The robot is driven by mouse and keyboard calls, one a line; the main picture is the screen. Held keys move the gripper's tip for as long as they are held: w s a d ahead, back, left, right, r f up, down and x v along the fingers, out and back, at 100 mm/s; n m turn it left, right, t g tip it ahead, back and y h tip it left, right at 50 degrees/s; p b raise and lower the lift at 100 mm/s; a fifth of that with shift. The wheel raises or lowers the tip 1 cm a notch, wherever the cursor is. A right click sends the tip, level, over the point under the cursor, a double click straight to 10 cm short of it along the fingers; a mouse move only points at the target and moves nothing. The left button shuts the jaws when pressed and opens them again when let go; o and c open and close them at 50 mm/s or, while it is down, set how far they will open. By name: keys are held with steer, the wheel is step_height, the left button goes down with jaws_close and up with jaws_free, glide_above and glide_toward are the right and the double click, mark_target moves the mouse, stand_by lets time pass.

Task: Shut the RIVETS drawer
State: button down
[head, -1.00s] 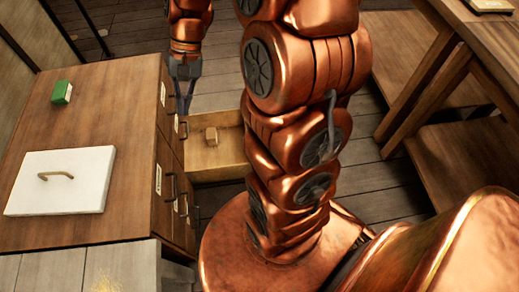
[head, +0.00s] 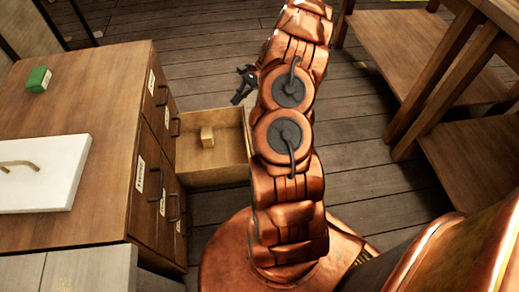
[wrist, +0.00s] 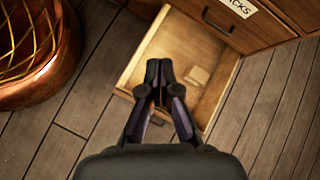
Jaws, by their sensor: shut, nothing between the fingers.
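One drawer (head: 212,177) stands pulled out of the wooden cabinet (head: 110,110) in the head view, with a small wooden block (head: 207,137) inside. Its own label cannot be read. In the wrist view the open drawer (wrist: 180,42) lies beyond my fingers, and the block (wrist: 198,75) shows right of the fingertips. My gripper (wrist: 159,70) is shut and empty, its tips overlapping the drawer's front end in that view; contact cannot be told. In the head view the gripper (head: 243,86) is partly hidden by my arm, past the drawer's far outer corner.
A closed drawer with a label ending in "CKS" (wrist: 237,8) is beside the open one. Wooden benches (head: 430,65) stand at right. Plank floor is clear between.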

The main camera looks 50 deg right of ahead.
steer(key=s+d+f+m+t+b, duration=0.1)
steer(key=s+d+f+m+b, duration=0.1)
steer(key=s+d+f, duration=0.45)
steer(key=s+d+f+m+t+h+b, duration=0.1)
steer(key=d+f+m+b, duration=0.25)
steer(key=f, duration=0.65)
steer(key=s+d+f+m+b, duration=0.2)
steer(key=s+d+f, duration=0.1)
steer(key=d+f, duration=0.4)
steer(key=a+r+b+x, duration=0.1)
steer(key=b+x, duration=0.3)
steer(key=x, duration=1)
steer(key=shift+w+a+r+b, duration=0.3)
steer(key=shift+w+a+b, duration=0.05)
steer(key=shift+w+a, duration=0.1)
steer(key=shift+n, duration=0.25)
